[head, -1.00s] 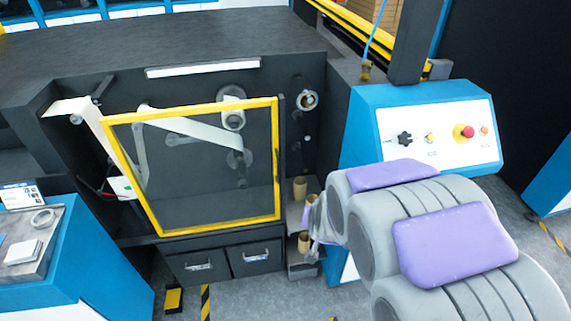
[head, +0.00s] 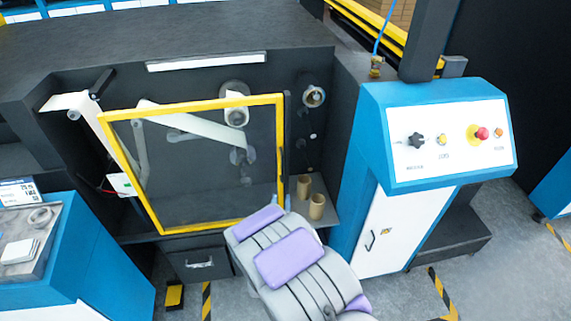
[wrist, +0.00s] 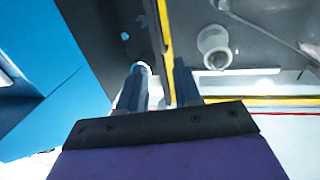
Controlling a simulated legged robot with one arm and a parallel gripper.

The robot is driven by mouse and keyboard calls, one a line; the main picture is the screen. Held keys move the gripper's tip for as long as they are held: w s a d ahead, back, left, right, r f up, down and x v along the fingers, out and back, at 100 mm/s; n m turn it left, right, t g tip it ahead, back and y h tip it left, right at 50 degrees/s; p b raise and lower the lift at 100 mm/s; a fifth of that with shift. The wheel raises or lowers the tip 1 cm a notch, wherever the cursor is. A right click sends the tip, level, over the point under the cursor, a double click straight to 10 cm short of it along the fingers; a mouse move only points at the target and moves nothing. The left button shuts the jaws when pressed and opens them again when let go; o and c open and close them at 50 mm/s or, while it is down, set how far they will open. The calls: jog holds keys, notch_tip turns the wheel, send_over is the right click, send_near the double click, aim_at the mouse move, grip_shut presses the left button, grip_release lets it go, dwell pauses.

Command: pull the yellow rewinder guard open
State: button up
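The rewinder guard (head: 190,106) is a clear panel in a yellow frame, across the machine's front in the head view. A dark upright handle-like bar (head: 287,140) runs along its right edge.
A blue control cabinet (head: 365,150) with a white panel and red button stands on the right. Cardboard cores (head: 316,206) stand on a shelf beside the guard. A blue bench (head: 75,250) is at lower left. Drawers (head: 195,264) sit below the guard.

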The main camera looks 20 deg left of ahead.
aim_at(282, 166)
jog(key=b+x, duration=0.2)
jog(key=x, duration=1.5)
jog(key=shift+w+a+f, duration=0.1)
jog(key=shift+w, duration=0.05)
grip_shut()
